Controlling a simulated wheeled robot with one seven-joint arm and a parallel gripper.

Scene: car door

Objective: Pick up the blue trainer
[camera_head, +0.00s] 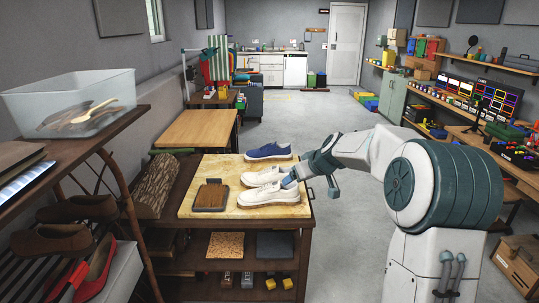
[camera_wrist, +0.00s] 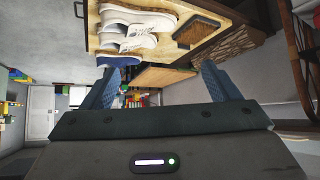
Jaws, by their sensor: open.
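The blue trainer (camera_head: 268,151) has a white sole and lies at the far edge of the wooden worktop (camera_head: 228,213). Two white trainers, a middle one (camera_head: 262,176) and a front one (camera_head: 268,195), lie nearer on the same top. My gripper (camera_head: 311,186) is at the right edge of the worktop, beside the white trainers, open and apart from the blue trainer. In the wrist view the blue trainer (camera_wrist: 118,60) shows beyond the left finger, with the white trainers above it. Nothing shows between the fingers.
A brown board (camera_head: 211,196) lies left of the white trainers. A rack with a clear bin (camera_head: 75,103) is at left. Grey floor is free right of the worktop.

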